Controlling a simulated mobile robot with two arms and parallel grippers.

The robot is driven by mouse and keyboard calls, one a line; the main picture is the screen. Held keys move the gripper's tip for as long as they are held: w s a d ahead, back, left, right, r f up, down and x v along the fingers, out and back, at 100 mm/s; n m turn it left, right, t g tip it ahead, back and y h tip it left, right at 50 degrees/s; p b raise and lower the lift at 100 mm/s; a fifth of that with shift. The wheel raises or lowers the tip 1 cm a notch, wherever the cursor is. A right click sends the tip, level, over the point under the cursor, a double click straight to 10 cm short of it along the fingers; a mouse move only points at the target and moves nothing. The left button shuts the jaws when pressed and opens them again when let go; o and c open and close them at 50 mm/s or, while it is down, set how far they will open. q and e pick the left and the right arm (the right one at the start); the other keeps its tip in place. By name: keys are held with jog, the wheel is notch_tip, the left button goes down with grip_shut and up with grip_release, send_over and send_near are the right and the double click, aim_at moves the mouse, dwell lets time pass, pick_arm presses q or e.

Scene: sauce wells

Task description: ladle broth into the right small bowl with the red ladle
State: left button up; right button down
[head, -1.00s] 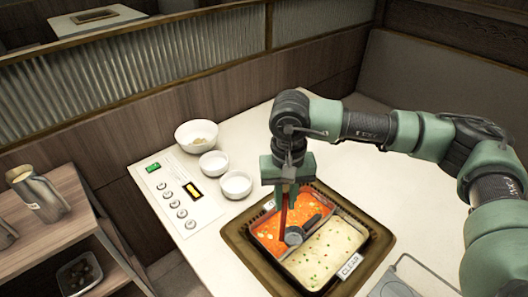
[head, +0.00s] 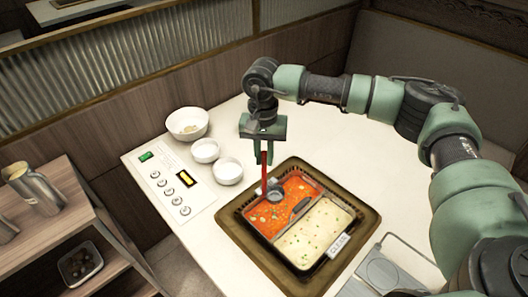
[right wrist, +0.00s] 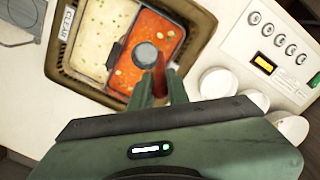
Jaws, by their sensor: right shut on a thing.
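My right gripper (head: 264,152) is shut on the upright red handle of the ladle (head: 264,172). The ladle's grey cup (head: 274,193) shows over the back part of the red broth (head: 284,207); what it holds is unclear. The red handle also shows in the right wrist view (right wrist: 160,76), between the fingers (right wrist: 162,88). The right small bowl (head: 228,171), white and seemingly empty, stands on the table left of the gripper, apart from the ladle. My left gripper is not in view.
The divided pot (head: 246,224) also holds pale broth (head: 318,232), with a "CLEAR" label in front. Another small bowl (head: 205,151) and a larger bowl (head: 187,124) stand behind the right small bowl. A control panel (head: 168,185) lies left of the bowls.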

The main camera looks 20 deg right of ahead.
aim_at(264, 168)
jog(key=shift+f+b, duration=6.3)
jog(key=shift+f, duration=1.6)
jog(key=shift+r, duration=0.1)
jog(key=shift+r+p, duration=3.25)
jog(key=shift+r, duration=2.65)
jog(key=shift+r, duration=0.1)
